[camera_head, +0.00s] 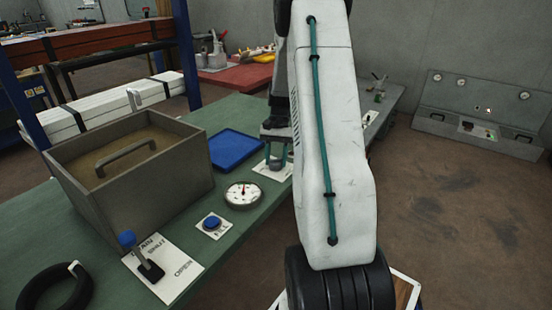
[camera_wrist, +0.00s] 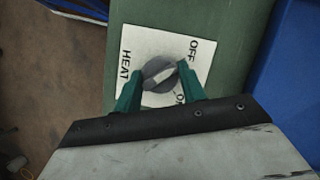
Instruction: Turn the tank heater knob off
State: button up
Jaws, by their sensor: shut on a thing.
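The tank heater knob (camera_wrist: 157,70) is a round grey dial with a raised grip bar, on a white plate (camera_wrist: 138,42). The plate reads HEAT at the left, OFF at the upper right and ON at the lower right, where a finger partly covers it. My gripper (camera_wrist: 160,77) has its teal fingers on either side of the knob and is shut on it. The bar looks slanted between lower left and upper right; its exact setting is hard to tell. In the head view, my gripper (camera_head: 276,158) is over the plate (camera_head: 262,171) and hides most of the knob.
The green bench (camera_head: 232,115) also carries a blue tray (camera_head: 236,149), a gauge (camera_head: 243,195), a blue button (camera_head: 212,223), a blue-handled lever (camera_head: 140,255) and a large grey box (camera_head: 135,170). The blue tray lies close beside the plate.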

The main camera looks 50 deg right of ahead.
jog(key=o, duration=1)
jog(key=shift+c, duration=0.2)
jog(key=v, duration=0.8)
jog(key=shift+f, duration=0.1)
